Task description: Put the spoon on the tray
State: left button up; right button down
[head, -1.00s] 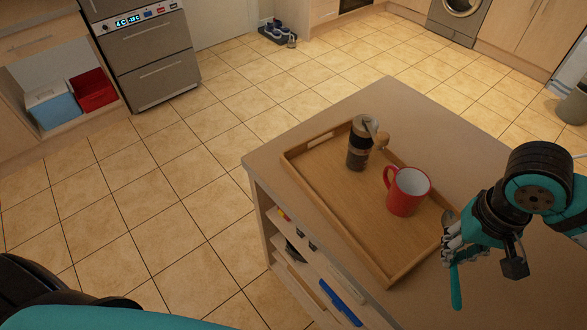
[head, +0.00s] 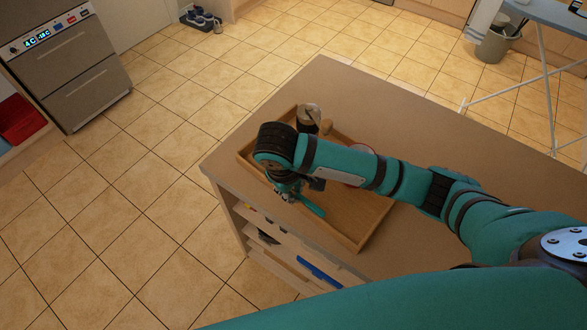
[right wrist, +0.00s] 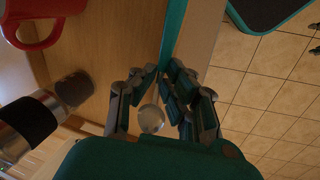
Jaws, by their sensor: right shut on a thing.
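The spoon has a teal handle (head: 309,205) and a shiny rounded bowl (right wrist: 151,119). My right gripper (head: 287,190) is shut on the spoon, over the left part of the wooden tray (head: 345,222). In the right wrist view the gripper (right wrist: 160,82) has its fingers around the spoon, bowl end toward the palm, handle pointing away along the tray's rim (right wrist: 207,30). Whether the spoon touches the tray is unclear. My left gripper is not in view.
A dark grinder or press (head: 308,117) with a wooden knob stands in the tray's far part. The red mug (right wrist: 32,22) in the tray is mostly hidden behind my right arm in the head view. The counter top (head: 420,125) beyond the tray is clear.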

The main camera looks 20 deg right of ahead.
jog(key=w, duration=0.4)
jog(key=w+d+p, duration=0.1)
jog(key=w, duration=0.2)
jog(key=shift+f, duration=0.25)
jog(key=shift+w+d, duration=0.1)
jog(key=shift+w, duration=0.4)
notch_tip(320, 180, down, 3)
jog(key=shift+s+f+p, duration=0.15)
jog(key=shift+f+p, duration=0.05)
jog(key=shift+p, duration=0.55)
jog(key=shift+f, duration=0.1)
jog(key=shift+f, duration=0.2)
jog(key=shift+s+f, duration=0.45)
jog(key=c, duration=1.7)
grip_release()
jog(key=shift+f, duration=0.1)
jog(key=shift+o, duration=1.4)
jog(key=shift+w+f, duration=0.1)
jog(key=shift+w, duration=0.15)
